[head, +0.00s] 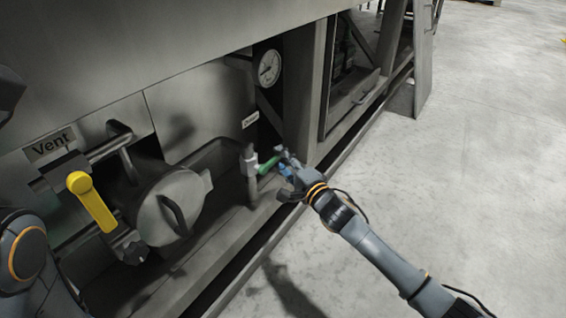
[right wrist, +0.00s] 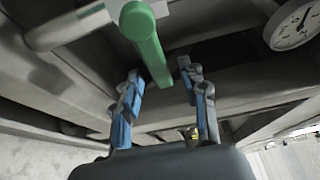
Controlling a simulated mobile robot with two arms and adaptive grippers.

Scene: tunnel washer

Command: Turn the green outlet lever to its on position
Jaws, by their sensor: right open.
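The green outlet lever (head: 268,165) sits on a pale valve body (head: 249,161) on a vertical pipe below the washer. In the right wrist view the green lever (right wrist: 147,45) reaches from the pale valve at the top down between my fingers. My right gripper (head: 286,161) is at the lever's free end. In the right wrist view my right gripper (right wrist: 160,85) is open, with one blue-padded finger on each side of the lever. A gap shows on the right side; whether the left finger touches the lever, I cannot tell. My left gripper is not visible.
A yellow lever (head: 92,202) stands under the Vent label (head: 50,145) at left. A round hatch (head: 170,207) with a handle lies between the two levers. A gauge (head: 269,68) hangs above the green lever. The floor (head: 480,150) at right is clear.

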